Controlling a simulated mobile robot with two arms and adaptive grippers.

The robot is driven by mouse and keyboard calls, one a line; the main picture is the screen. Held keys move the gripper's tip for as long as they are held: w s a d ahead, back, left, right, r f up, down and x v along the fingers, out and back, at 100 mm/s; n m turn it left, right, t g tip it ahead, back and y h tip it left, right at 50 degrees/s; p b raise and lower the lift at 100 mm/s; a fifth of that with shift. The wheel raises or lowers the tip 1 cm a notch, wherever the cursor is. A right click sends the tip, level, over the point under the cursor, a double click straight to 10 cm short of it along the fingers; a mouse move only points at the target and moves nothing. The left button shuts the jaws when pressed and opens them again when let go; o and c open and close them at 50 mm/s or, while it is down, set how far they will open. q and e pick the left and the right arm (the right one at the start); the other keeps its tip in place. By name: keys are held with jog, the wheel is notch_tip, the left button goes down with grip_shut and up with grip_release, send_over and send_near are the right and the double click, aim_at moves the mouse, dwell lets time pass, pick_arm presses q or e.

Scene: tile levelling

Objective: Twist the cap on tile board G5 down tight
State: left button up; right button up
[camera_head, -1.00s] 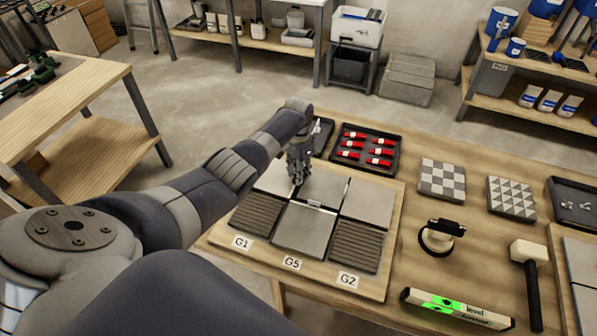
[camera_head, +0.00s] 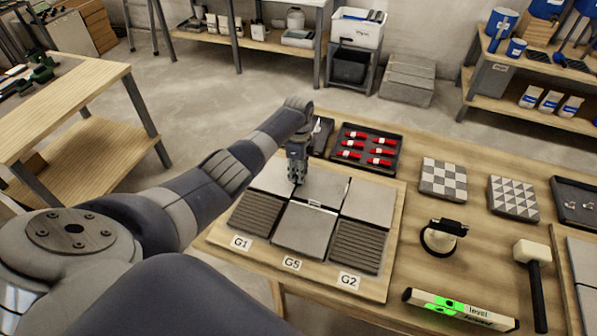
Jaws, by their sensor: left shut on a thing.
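The tile board (camera_head: 385,285) lies on the workbench with grey tiles and ribbed dark tiles on it. Labels G1 (camera_head: 241,243), G5 (camera_head: 291,263) and G2 (camera_head: 348,281) run along its front edge. My left gripper (camera_head: 297,181) points down over the joint between the back left tile (camera_head: 268,178) and the back middle tile (camera_head: 322,188). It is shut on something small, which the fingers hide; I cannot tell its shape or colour. A small clip (camera_head: 314,206) shows at the joint between the back and front middle tiles. My right gripper is out of view.
A black tray of red caps (camera_head: 345,164) stands behind the board, with a smaller dark tray beside it, partly behind my arm.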

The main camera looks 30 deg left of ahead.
pick_arm(q)
jog(key=m+b, duration=0.1)
jog(key=m, duration=0.5)
jog(key=shift+w+r+m, duration=0.1)
jog(key=shift+w+m, duration=0.05)
jog(key=shift+m, duration=0.15)
dwell(0.4)
jog(key=o, duration=1.1)
jog(key=shift+c, duration=0.2)
notch_tip(320, 180, up, 12)
